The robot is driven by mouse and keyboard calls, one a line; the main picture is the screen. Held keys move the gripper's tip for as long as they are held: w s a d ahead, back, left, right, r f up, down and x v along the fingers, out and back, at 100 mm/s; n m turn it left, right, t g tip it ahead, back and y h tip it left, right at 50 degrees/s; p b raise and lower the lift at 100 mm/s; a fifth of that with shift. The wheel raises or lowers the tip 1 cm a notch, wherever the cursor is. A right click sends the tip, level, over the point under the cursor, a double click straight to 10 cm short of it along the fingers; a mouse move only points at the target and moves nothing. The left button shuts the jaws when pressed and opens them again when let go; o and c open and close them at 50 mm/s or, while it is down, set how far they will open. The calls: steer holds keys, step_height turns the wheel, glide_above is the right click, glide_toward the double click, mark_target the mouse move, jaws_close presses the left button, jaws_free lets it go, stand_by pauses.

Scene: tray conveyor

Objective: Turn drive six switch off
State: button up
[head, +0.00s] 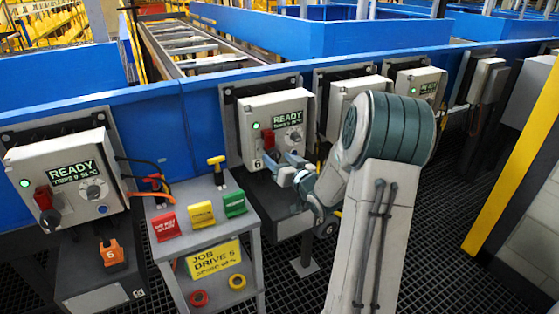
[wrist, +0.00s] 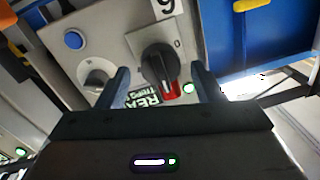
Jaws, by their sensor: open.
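The drive six box (head: 290,112) is a grey panel on the blue conveyor side, with a lit READY display and a green light. Its switch (head: 268,138) shows red in the head view, above a label marked 6 (head: 257,163). In the wrist view the switch (wrist: 158,62) is a black rotary handle on a red part, its handle roughly upright in the picture. My gripper (head: 281,163) is open in front of the box. In the wrist view its fingers stand on either side of the handle, apart from it; contact is not visible.
A grey dial (wrist: 97,76) and a blue button (wrist: 73,40) sit beside the switch. The drive 5 box (head: 66,178) is at left. A cart (head: 208,255) with coloured tags and a yellow job sign stands left of my arm. More boxes (head: 418,84) line the right.

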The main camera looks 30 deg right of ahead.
steer(key=shift+w, duration=0.1)
steer(key=c, duration=1)
steer(key=shift+n+b, duration=0.3)
steer(key=shift+b, duration=0.1)
steer(key=shift+o, duration=0.2)
steer(key=n+b, duration=0.3)
steer(key=b, duration=0.1)
steer(key=shift+a+f, duration=0.1)
steer(key=shift+f, duration=0.1)
steer(key=n+b, duration=0.4)
steer(key=b, duration=0.1)
steer(key=shift+n+g, duration=0.3)
steer(key=shift+n, duration=0.1)
steer(key=n+b, duration=0.5)
steer(key=b, duration=0.1)
steer(key=shift+a+h, duration=0.15)
steer(key=shift+h, duration=0.25)
steer(key=n+b, duration=0.3)
steer(key=shift+r+n+b, duration=0.15)
steer(key=shift+n+b, duration=0.15)
